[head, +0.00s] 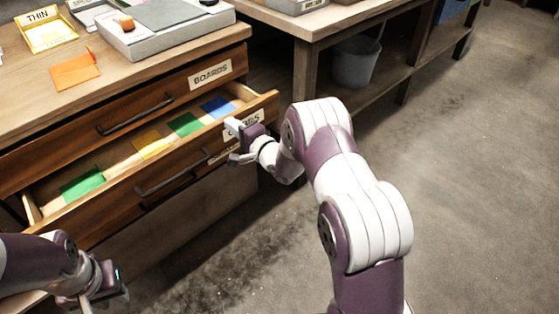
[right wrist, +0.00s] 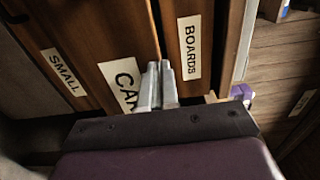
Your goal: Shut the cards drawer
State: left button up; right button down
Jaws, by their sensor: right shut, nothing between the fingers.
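The cards drawer (head: 112,205) is pulled out from the wooden cabinet, with green, yellow and blue cards showing inside. Its handle (head: 172,173) is on the front, and its label is partly hidden by my right gripper (head: 236,138). That gripper is at the right end of the drawer front. In the right wrist view, its fingers (right wrist: 157,88) are shut and empty, pointing at the "CA..." label (right wrist: 125,82). I cannot tell whether they touch it. My left gripper (head: 98,292) is low at the lower left, apart from the drawer; its jaw opening is unclear.
The boards drawer (head: 75,138) above appears shut. A yellow "THIN" tray (head: 47,32), an orange card (head: 75,70) and a grey box (head: 160,35) are on the cabinet top. A bucket (head: 356,62) stands under the neighbouring bench. The floor at right is clear.

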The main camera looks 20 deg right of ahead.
jog(key=b+x, duration=0.1)
jog(key=x, duration=0.9)
jog(key=shift+w+b, duration=0.15)
jog(key=shift+b, duration=0.15)
jog(key=shift+f, duration=0.1)
